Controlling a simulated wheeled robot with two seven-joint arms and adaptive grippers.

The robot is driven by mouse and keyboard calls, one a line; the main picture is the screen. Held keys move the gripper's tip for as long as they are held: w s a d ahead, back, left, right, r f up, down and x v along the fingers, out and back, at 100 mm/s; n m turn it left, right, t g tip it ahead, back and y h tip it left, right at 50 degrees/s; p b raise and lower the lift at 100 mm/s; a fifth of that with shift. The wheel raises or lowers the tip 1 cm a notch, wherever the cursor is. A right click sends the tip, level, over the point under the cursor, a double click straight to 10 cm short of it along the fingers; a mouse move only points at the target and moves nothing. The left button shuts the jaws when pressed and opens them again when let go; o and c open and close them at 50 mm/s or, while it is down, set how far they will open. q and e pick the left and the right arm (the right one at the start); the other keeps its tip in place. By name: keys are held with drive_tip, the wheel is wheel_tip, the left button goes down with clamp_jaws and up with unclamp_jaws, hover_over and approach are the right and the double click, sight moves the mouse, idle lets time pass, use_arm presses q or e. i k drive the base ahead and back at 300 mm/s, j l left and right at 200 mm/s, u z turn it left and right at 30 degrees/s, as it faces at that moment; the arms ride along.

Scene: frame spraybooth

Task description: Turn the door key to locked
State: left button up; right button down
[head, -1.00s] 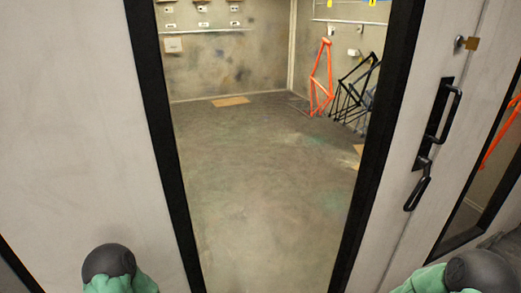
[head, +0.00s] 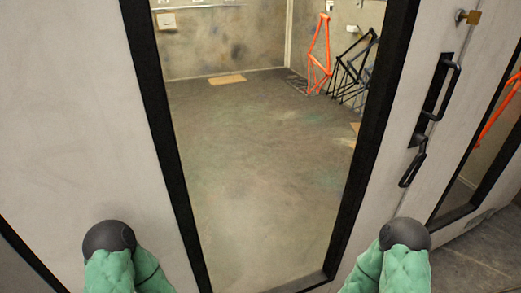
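The door key (head: 461,16) sits in its lock near the top right of the head view, with a brass-coloured piece (head: 473,18) beside it. It is small, and I cannot tell whether it stands at locked or unlocked. The white door (head: 70,120) has a tall black-framed window. A black pull handle (head: 440,90) is below the key, and a black lever (head: 413,168) hangs lower down. Only green-covered parts of my two arms with grey rounded ends show at the bottom edge. Neither gripper is in view, and nothing of mine touches the key.
A second dark-framed window (head: 480,165) stands at the right. The floor at lower right (head: 480,262) looks clear.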

sight(474, 17)
drive_tip(key=z, duration=1.25)
drive_tip(key=i+l, duration=0.35)
drive_tip(key=i+l+u, duration=0.15)
drive_tip(key=i+l, duration=0.2)
drive_tip(key=l, duration=0.15)
drive_tip(key=i+l, duration=0.3)
drive_tip(key=l, duration=0.15)
drive_tip(key=u, duration=0.05)
